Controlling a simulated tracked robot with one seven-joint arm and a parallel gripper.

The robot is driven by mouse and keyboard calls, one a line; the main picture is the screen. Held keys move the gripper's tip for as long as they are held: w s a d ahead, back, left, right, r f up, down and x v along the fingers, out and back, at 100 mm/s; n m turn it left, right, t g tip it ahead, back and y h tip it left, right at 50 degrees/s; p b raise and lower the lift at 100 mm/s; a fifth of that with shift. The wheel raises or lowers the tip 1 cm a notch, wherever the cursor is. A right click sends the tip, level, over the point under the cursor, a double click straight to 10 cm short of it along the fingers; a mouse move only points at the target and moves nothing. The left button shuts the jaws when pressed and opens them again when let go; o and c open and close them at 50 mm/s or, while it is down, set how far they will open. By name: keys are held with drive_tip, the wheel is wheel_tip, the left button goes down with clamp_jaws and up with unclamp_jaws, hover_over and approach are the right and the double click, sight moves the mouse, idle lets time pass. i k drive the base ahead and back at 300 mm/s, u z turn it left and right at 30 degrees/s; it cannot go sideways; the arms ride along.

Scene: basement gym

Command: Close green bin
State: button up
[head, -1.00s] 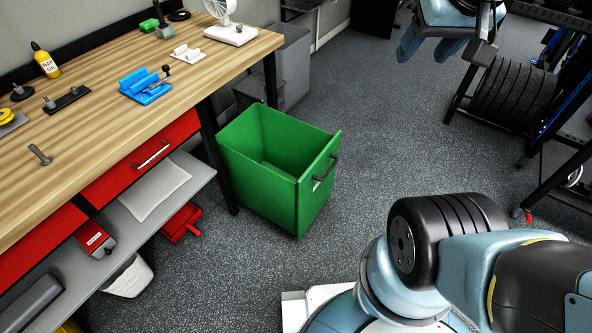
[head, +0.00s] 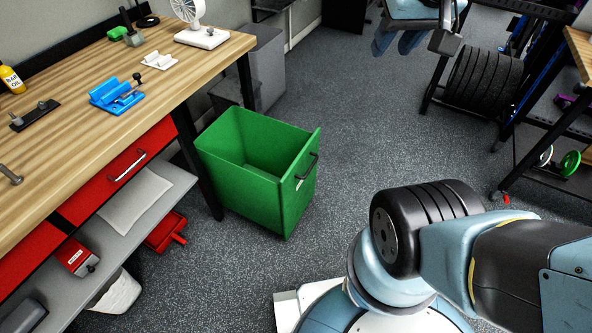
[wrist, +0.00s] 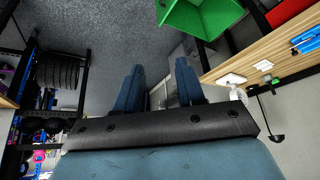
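The green bin (head: 291,190) stands on the floor beside the bench leg, open at the top, and looks empty inside. Its right-hand panel is taller and carries a dark bar handle (head: 307,171). My gripper (head: 392,42) is at the top of the head view, up and to the right of the bin, well apart from it. In the wrist view the two blue fingers of my gripper (wrist: 158,88) are spread with a clear gap and nothing between them. Part of the green bin (wrist: 200,18) shows at the top of that view.
The wooden bench (head: 60,140) with red drawers and a grey lower shelf (head: 165,195) runs along the left. A grey bin (head: 262,65) stands behind the green one. A weight rack (head: 485,85) is at the right. The floor between is clear.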

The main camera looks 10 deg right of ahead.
sight(261, 168)
drive_tip(key=u, duration=1.35)
drive_tip(key=i, duration=0.1)
drive_tip(key=z, duration=3)
drive_tip(key=k, duration=1)
drive_tip(key=u, duration=1.65)
drive_tip(key=i, duration=0.5)
drive_tip(key=z, duration=0.05)
